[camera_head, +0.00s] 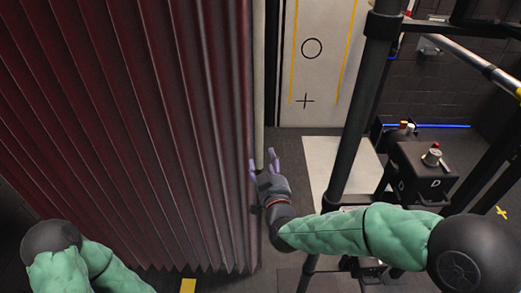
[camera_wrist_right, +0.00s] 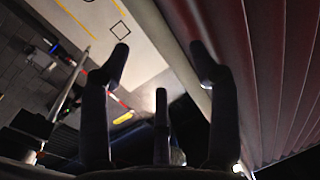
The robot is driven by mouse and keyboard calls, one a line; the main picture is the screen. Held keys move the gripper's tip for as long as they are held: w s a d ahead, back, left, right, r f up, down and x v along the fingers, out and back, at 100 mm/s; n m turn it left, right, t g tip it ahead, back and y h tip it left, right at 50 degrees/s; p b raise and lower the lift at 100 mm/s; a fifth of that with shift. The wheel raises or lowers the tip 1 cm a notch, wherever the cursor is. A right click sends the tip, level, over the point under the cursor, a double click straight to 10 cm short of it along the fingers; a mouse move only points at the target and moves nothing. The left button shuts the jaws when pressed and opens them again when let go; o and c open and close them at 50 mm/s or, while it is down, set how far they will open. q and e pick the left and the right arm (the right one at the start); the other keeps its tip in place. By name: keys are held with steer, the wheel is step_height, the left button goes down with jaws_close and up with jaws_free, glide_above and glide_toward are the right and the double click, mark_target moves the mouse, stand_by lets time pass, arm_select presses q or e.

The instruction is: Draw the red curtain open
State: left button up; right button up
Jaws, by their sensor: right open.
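The red pleated curtain (camera_head: 130,110) hangs drawn across the left half of the head view, its right edge next to a pale upright strip (camera_head: 259,80). My right gripper (camera_head: 272,162) is at that edge, low down, with its fingers spread and pointing away. In the right wrist view, the curtain (camera_wrist_right: 292,70) fills the right side, and the open fingers (camera_wrist_right: 160,62) reach up with the right finger close to the curtain edge. I cannot tell whether they touch it. My left arm shows at the lower left, but its gripper is out of view.
A white panel (camera_head: 318,60) with a circle, a plus and yellow lines stands behind. A dark upright post (camera_head: 362,130) is right of my right gripper. A black box (camera_head: 420,172) with a red button (camera_head: 433,154) stands further right. A yellow floor mark (camera_head: 188,286) lies at the bottom.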

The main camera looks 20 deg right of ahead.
mark_target(262, 152)
steer(key=w, duration=0.4)
steer(key=w+b, duration=0.1)
steer(key=w, duration=0.1)
steer(key=shift+w+d, duration=0.3)
jaws_close()
